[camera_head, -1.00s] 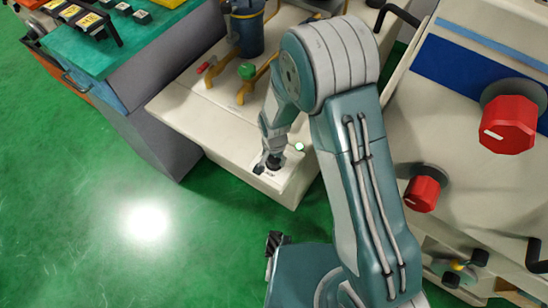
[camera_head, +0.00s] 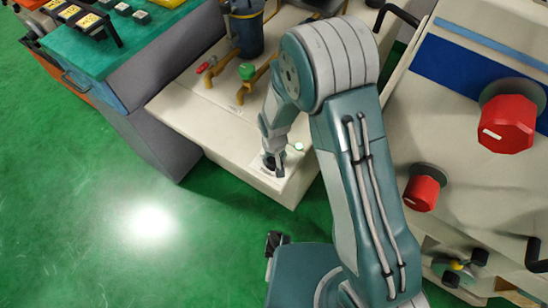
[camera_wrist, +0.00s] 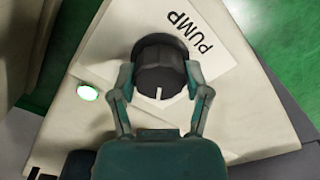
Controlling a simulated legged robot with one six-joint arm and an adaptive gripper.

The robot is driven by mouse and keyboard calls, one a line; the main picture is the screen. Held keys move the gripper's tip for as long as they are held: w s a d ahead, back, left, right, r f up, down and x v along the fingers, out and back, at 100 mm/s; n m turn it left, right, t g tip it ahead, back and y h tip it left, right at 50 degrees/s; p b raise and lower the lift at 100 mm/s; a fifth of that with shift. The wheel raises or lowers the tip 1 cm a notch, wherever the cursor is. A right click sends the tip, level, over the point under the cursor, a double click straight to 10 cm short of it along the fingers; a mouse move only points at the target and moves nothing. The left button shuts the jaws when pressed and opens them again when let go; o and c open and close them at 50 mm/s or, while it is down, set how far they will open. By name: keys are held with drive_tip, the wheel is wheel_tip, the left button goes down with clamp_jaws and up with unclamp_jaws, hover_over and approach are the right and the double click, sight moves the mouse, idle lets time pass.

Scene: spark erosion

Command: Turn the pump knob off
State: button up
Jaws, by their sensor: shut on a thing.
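The pump knob (camera_wrist: 160,68) is black with a white mark and sits on a white label reading PUMP (camera_wrist: 188,32) in the wrist view. The white mark points toward the bottom of that view. My gripper (camera_wrist: 160,80) has one finger on each side of the knob and is shut on it. In the head view my gripper (camera_head: 274,165) is down at the front of the cream machine top (camera_head: 185,118), and it mostly hides the knob.
A small lit green-rimmed button (camera_wrist: 88,92) is beside the label. A red valve handle (camera_head: 207,64) and a green one (camera_head: 247,71) stand behind my gripper. Large red knobs (camera_head: 507,124) are on the panel at right. Green floor (camera_head: 100,240) is open at left.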

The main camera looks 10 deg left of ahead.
sight(274, 158)
drive_tip(key=n, duration=0.5)
drive_tip(key=shift+f+n, duration=0.1)
drive_tip(key=shift+n, duration=0.2)
drive_tip(key=n, duration=0.4)
drive_tip(key=shift+n, duration=0.3)
drive_tip(key=o, duration=1.1)
drive_tip(key=shift+w, duration=0.1)
drive_tip(key=shift+o, duration=0.2)
wheel_tip(274, 158, up, 12)
idle(0.3)
